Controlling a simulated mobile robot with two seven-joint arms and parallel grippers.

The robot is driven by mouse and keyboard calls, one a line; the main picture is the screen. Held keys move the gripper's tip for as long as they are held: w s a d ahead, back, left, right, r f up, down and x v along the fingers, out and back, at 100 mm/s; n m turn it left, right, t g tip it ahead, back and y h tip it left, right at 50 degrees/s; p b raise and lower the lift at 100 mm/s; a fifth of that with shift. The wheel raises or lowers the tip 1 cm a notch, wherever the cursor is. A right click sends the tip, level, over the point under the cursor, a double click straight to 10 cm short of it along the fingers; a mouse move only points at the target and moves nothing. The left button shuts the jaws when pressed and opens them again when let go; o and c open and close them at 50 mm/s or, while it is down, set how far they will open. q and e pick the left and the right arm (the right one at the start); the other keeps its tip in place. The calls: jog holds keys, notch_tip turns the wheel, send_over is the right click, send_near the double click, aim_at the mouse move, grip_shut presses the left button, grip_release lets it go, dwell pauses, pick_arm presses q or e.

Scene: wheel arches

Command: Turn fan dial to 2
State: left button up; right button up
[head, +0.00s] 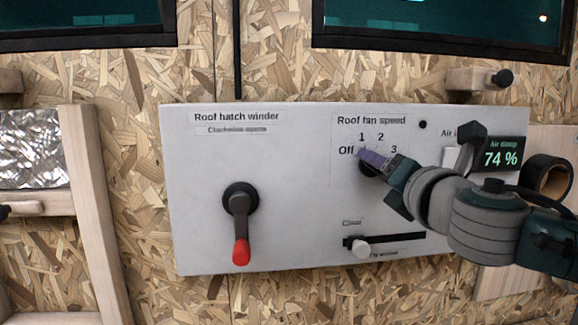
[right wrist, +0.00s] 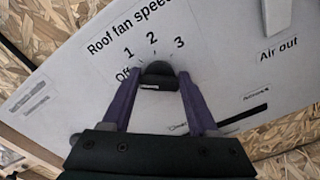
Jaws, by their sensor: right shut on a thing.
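The fan dial (head: 367,170) is a dark round knob under the label "Roof fan speed" on the white panel, with Off, 1, 2 and 3 marked around it. My right gripper (head: 372,160) is at the dial and partly covers it in the head view. In the right wrist view, the purple fingers of my right gripper (right wrist: 160,82) are shut on the dial (right wrist: 158,70), one on each side. I cannot tell which mark the dial points to. My left gripper is not in view.
A roll of black tape (head: 548,177) is at the right.

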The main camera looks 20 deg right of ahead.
jog(key=shift+d+f+m+b, duration=0.15)
jog(key=shift+m+b, duration=0.65)
jog(key=shift+m, duration=2.8)
jog(key=shift+f+m+b, duration=0.2)
jog(key=shift+m+b, duration=0.6)
jog(key=shift+m, duration=2.8)
jog(key=o, duration=1.4)
jog(key=shift+s, duration=0.15)
